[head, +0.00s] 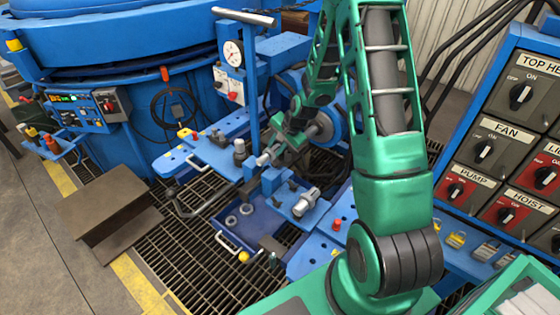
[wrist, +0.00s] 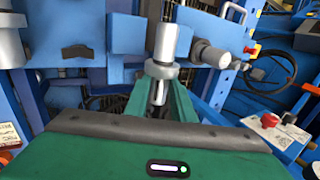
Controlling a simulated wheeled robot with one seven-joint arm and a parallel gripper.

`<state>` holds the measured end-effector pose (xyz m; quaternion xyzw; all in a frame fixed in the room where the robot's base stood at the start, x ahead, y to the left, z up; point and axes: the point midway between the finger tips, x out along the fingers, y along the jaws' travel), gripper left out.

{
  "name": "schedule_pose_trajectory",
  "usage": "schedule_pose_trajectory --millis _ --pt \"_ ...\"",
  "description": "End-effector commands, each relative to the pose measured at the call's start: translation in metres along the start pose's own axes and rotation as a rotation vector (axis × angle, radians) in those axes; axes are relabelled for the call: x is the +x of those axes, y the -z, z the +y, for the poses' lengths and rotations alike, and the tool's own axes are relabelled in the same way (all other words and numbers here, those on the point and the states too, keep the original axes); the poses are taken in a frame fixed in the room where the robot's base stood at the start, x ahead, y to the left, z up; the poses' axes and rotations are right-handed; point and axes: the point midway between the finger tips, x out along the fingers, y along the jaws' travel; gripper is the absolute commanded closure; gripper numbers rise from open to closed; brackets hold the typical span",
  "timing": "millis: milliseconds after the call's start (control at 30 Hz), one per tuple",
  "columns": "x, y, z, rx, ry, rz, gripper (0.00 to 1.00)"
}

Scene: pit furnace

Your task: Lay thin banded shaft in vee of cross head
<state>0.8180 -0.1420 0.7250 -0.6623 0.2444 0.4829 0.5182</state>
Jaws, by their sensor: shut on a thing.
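My gripper (head: 280,150) is at the middle of the head view, low over the blue stands behind the tray. In the wrist view its two green fingers (wrist: 162,102) are shut on a silver shaft with a wider grey band (wrist: 163,45). The shaft points away from the palm, and its near end is partly hidden between the fingers. In the head view the shaft (head: 264,159) shows as a short pale end left of the fingers. Blue blocks lie just beyond it in the wrist view; I cannot tell which is the cross head, and no vee shows clearly.
A silver cylinder (head: 306,202) lies on a blue bench right of the tray (head: 245,228). A gauge post (head: 251,90) stands close behind my gripper. The blue furnace (head: 110,65) fills the back left. A switch panel (head: 510,140) stands right. Open grating (head: 150,245) lies in front.

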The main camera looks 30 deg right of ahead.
Motion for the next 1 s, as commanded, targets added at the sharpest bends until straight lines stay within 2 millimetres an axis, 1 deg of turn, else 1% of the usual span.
schedule_pose_trajectory --millis 33,100,200,1000 --pt "0.000 0.004 -0.005 0.003 0.025 0.004 1.00" --pt "0.001 0.005 -0.010 0.004 0.046 0.005 1.00" --pt "0.003 0.006 -0.011 0.005 0.057 0.006 1.00" --pt "0.038 0.006 0.007 0.005 0.054 0.005 1.00"
